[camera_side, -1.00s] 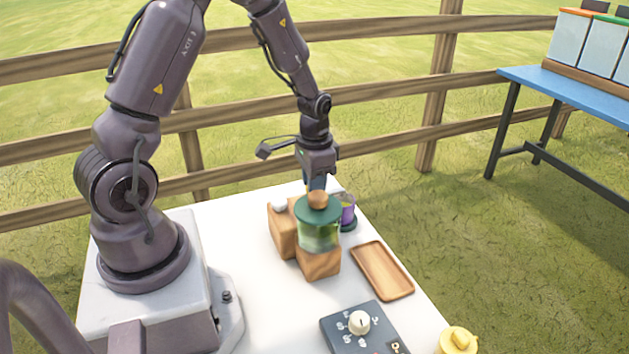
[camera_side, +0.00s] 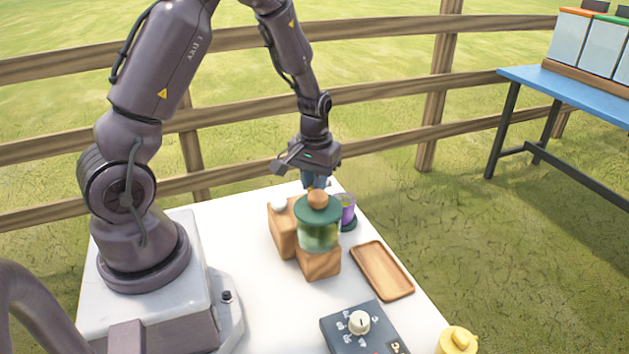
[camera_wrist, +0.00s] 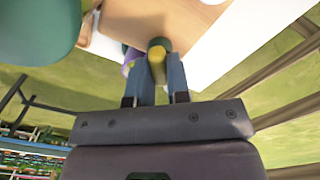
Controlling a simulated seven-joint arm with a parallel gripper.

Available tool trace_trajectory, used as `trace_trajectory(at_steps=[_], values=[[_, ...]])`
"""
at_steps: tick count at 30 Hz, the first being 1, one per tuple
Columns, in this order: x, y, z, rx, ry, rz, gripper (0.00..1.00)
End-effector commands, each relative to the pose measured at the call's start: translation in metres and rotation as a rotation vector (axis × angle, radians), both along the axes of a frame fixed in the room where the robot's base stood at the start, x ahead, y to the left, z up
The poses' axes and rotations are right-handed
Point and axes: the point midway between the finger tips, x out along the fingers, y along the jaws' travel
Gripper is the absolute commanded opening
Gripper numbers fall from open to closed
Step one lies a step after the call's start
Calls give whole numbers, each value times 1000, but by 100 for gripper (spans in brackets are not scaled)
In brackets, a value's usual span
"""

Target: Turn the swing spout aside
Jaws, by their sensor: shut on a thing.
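A wooden stand (camera_side: 320,264) carries a glass jar (camera_side: 318,236) with a green lid (camera_side: 317,208) and a round wooden knob. In the wrist view, a dark green rounded piece with a yellow end, which looks like the swing spout (camera_wrist: 157,51), sits between my fingers. My gripper (camera_wrist: 161,72) is shut on it. In the side view my gripper (camera_side: 316,184) is low behind the jar, and the jar hides the spout. A purple cup (camera_side: 347,208) stands just right of the jar; part of it shows beside the spout in the wrist view (camera_wrist: 128,66).
A wooden tray (camera_side: 381,270) lies right of the stand on the white table (camera_side: 262,300). A grey dial panel (camera_side: 350,328) and a yellow lidded pot (camera_side: 458,342) are at the front. A wooden fence (camera_side: 390,140) runs behind. A blue table (camera_side: 570,95) is far right.

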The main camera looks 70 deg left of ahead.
Motion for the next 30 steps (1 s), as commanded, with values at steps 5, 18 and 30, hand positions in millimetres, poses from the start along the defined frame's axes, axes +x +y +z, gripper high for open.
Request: trace_trajectory(at_steps=[5, 18, 30], values=[[1, 0, 1, 0, -1, 167, 0], [1, 0, 1, 0, -3, 573, 0], [1, 0, 1, -1, -2, 823, 0]])
